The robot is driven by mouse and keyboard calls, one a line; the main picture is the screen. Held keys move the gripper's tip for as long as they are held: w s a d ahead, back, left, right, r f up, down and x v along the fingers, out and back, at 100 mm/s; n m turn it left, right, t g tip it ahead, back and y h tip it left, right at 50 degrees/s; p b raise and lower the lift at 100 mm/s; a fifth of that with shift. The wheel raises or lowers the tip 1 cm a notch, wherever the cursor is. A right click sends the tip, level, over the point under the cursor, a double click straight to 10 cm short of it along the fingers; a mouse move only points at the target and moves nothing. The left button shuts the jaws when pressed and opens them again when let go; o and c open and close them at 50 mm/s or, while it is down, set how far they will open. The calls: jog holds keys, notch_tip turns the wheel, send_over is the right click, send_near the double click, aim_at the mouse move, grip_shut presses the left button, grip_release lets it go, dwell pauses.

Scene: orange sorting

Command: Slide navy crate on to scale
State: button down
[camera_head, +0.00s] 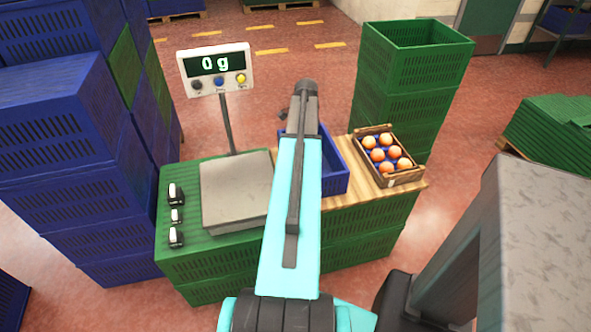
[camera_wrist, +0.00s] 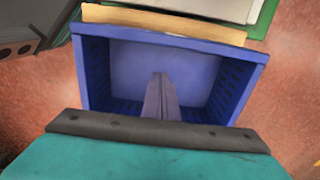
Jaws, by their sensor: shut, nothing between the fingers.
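The navy crate (camera_head: 337,180) stands on the wooden board, right of the scale, and my arm covers part of it in the head view. In the wrist view the crate (camera_wrist: 88,75) looks empty. My gripper (camera_wrist: 161,80) is shut with nothing between its fingers, which point into the crate's opening; whether they touch a wall I cannot tell. In the head view the gripper's fingers are hidden behind my arm. The scale's grey plate (camera_head: 222,195) is bare, and its display (camera_head: 214,66) reads 0 g.
A wooden tray (camera_head: 404,176) of several oranges stands at the board's right end. Three small black-and-white items (camera_head: 176,216) sit left of the plate. Tall blue crate stacks (camera_head: 60,150) stand at left, and a green stack (camera_head: 405,85) stands behind right.

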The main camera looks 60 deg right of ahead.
jog(key=shift+s, duration=0.1)
notch_tip(320, 180, down, 10)
jog(key=shift+d+r+p, duration=0.1)
jog(key=shift+r+p, duration=0.05)
jog(key=shift+p, duration=0.65)
jog(key=shift+w+a, duration=0.2)
jog(key=shift+w+a+f+p, duration=0.2)
jog(key=shift+w+a+p, duration=0.35)
jog(key=shift+w+a, duration=0.65)
jog(key=shift+w, duration=0.1)
